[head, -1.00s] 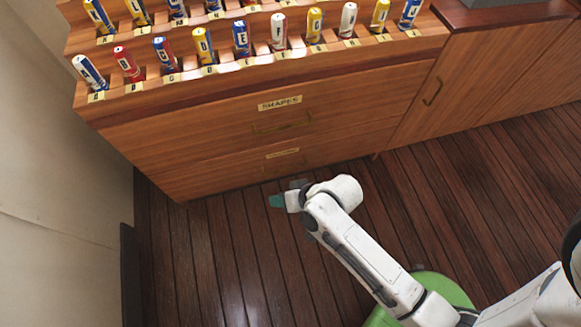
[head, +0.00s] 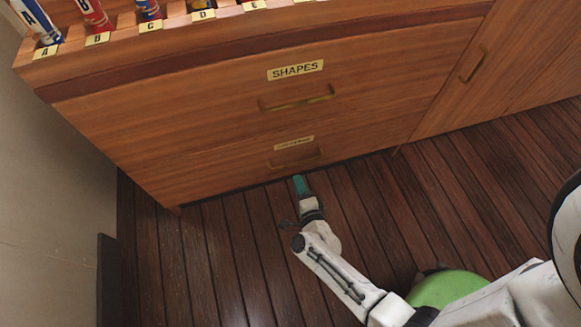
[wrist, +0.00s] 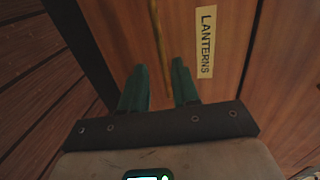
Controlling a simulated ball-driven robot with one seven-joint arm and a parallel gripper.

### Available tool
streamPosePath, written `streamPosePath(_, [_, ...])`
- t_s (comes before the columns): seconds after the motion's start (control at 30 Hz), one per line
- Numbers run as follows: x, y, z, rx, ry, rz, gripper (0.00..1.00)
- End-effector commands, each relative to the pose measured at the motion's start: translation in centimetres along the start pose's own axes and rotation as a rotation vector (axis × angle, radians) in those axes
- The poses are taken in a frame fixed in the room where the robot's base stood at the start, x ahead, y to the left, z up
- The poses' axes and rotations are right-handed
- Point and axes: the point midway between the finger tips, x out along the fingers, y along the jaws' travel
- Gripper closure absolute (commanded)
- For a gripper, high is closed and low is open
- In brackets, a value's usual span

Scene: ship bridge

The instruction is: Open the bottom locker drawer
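The bottom locker drawer (head: 225,173) is a wooden front low on the cabinet and looks closed. It carries a small yellow label (head: 294,143), which reads LANTERNS in the wrist view (wrist: 206,42). Its brass handle (head: 312,160) lies just below the label; in the wrist view the handle (wrist: 156,30) shows as a thin bar. My gripper (head: 300,184) has green fingers and is just in front of the drawer, low near the floor. In the wrist view my gripper (wrist: 159,70) is open, with the bar lined up between its fingers. Contact cannot be told.
Above is the SHAPES drawer (head: 180,112) with its own brass handle (head: 296,104), closed. A cupboard door (head: 500,75) is to the right. Rolled flags in slots line the top. The plank floor (head: 230,260) before the cabinet is clear; a pale wall (head: 50,190) stands left.

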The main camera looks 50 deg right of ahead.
Motion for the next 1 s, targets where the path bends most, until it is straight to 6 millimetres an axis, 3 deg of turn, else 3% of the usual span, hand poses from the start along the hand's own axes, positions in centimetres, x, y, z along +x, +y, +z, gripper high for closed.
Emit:
streamPosePath(0.3, [6.0,0.1,-0.1,-0.002,-0.001,-0.002,0.70])
streamPosePath(0.5, [8.4,0.1,0.0,-0.002,-0.001,0.000,0.70])
streamPosePath(0.93, [9.3,0.0,0.1,-0.003,-0.003,0.001,0.70])
streamPosePath(1.0, [9.3,0.0,0.1,-0.003,-0.003,0.001,0.76])
